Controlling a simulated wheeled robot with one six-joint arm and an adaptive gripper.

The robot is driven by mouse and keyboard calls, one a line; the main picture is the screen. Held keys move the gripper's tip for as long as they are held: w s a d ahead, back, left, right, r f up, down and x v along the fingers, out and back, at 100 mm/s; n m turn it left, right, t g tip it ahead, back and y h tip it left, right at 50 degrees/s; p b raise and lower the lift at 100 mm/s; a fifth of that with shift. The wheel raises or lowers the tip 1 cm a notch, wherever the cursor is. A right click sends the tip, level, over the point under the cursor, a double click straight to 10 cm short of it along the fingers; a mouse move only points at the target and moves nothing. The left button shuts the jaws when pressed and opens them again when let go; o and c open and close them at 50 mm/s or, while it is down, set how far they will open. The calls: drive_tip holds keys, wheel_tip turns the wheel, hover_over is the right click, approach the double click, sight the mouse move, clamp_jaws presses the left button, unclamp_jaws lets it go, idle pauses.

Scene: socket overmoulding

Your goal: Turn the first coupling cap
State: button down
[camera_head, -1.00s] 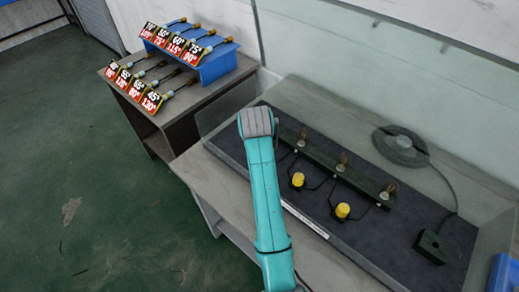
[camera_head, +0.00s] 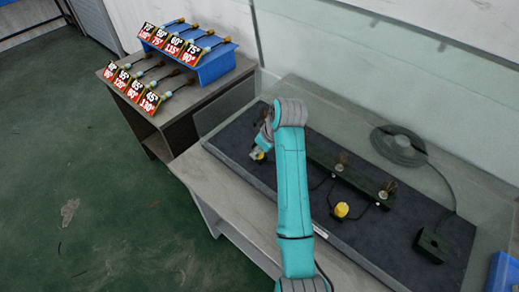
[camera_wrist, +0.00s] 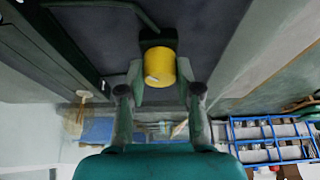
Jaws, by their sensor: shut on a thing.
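My gripper (camera_head: 259,150) is down at the left end of the dark mat. It is shut on a yellow coupling cap (camera_head: 261,156). In the wrist view the cap (camera_wrist: 159,66) is a yellow cylinder between the two fingers of my gripper (camera_wrist: 162,78), with a dark fitting just behind it. Another yellow cap (camera_head: 341,209) stands upright on the mat farther right, with thin dark lines leading to the rail. The place between these two caps is covered by my arm in the head view.
A dark rail (camera_head: 350,177) with brass-tipped fittings runs along the mat (camera_head: 395,238). A coiled cable disc (camera_head: 399,145) and a dark box (camera_head: 432,245) are to the right. Clear panels edge the table. A side table (camera_head: 190,105) holds labelled tools on a blue stand (camera_head: 214,64).

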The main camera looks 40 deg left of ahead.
drive_tip(key=n+g, duration=0.1)
drive_tip(key=n, duration=0.3)
drive_tip(key=shift+w+n+g, duration=0.1)
drive_tip(key=shift+n+g, duration=0.2)
drive_tip(key=shift+g, duration=0.1)
drive_tip(key=shift+n+g+h, duration=0.5)
drive_tip(key=shift+n+g, duration=0.1)
drive_tip(key=shift+n, duration=1.3)
drive_tip(key=shift+f, duration=0.1)
drive_tip(key=c, duration=0.8)
unclamp_jaws()
drive_tip(key=shift+c, duration=0.2)
drive_tip(key=shift+o, duration=0.2)
